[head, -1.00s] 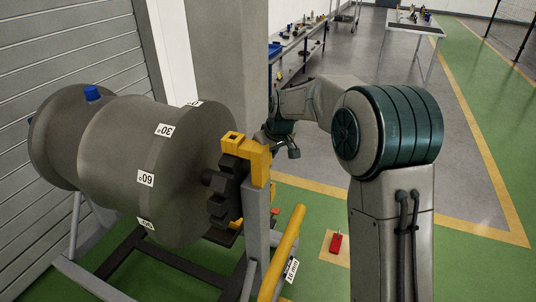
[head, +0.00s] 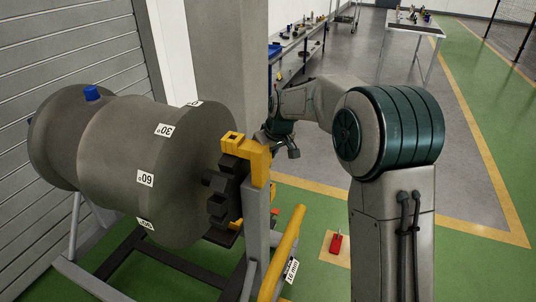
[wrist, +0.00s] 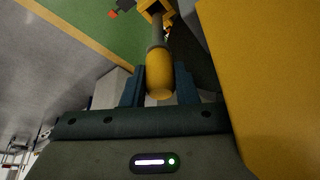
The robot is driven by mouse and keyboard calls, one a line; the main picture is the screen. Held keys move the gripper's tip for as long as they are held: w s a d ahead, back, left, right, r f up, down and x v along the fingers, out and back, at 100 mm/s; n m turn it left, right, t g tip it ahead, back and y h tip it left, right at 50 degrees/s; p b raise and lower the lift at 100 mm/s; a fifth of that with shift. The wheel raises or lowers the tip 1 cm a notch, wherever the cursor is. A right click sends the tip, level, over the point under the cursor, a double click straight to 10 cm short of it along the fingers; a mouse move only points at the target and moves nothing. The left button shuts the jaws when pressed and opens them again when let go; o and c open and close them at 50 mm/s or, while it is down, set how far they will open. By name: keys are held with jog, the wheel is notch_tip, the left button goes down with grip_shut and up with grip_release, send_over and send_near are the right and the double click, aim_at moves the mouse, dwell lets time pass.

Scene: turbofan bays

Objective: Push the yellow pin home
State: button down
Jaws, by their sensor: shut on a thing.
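The yellow pin (wrist: 159,78) shows in the wrist view as a rounded yellow grip with a grey shank running up from it. The shank's far end reaches a yellow socket (wrist: 157,8) at the top edge. How deep it sits there I cannot tell. My gripper (wrist: 160,70) has its blue fingers shut on the yellow grip, one on each side. In the head view my wrist is right of and behind the yellow bracket (head: 258,160), and I cannot make out the fingers or pin there.
A grey drum (head: 150,160) with angle labels stands on the left, with black toothed parts (head: 222,190) by the bracket. A yellow bar (head: 285,255) slants up at the front. A large yellow surface (wrist: 265,80) is close on the right in the wrist view. Green floor lies right.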

aim_at(268, 166)
jog(key=shift+f, duration=0.15)
jog(key=shift+f+b, duration=0.35)
jog(key=shift+f+b, duration=1.95)
jog(key=shift+f, duration=0.65)
jog(key=c, duration=1.1)
grip_release()
jog(key=shift+o, duration=0.2)
jog(key=shift+a, duration=0.1)
jog(key=v, duration=1.4)
